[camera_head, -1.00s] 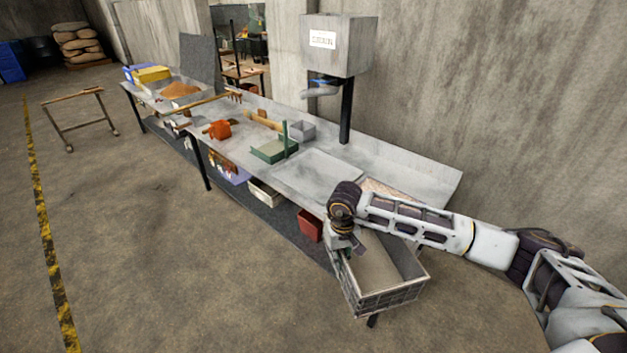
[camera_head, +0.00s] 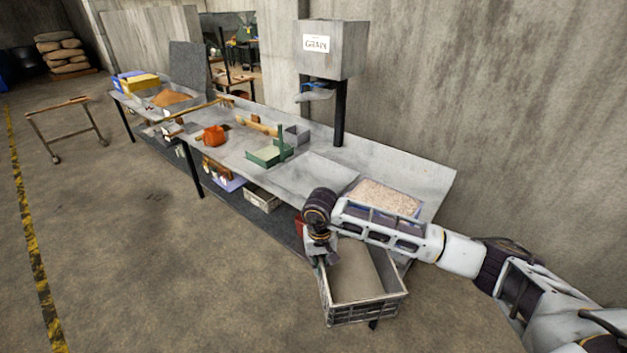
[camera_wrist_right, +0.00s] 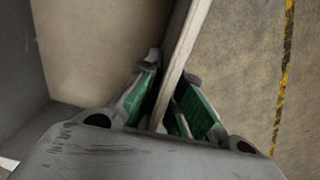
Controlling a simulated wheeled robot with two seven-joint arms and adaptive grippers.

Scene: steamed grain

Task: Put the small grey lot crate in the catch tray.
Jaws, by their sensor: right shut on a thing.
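A grey open crate (camera_head: 367,313) with slatted sides and a pale flat bottom hangs at the right front of the bench in the head view. My right gripper (camera_head: 322,258) is shut on its left wall. In the right wrist view, the green-padded fingers (camera_wrist_right: 172,105) pinch the crate's thin wall (camera_wrist_right: 183,50), with floor showing beyond it. A flat grey tray (camera_head: 318,173) lies on the bench beneath the grain spout; I cannot tell surely that it is the catch tray. The crate is apart from it. My left gripper is out of view.
A tray of pale grain (camera_head: 385,197) sits on the bench behind my right arm. The grain hopper (camera_head: 325,50) overhangs the bench.

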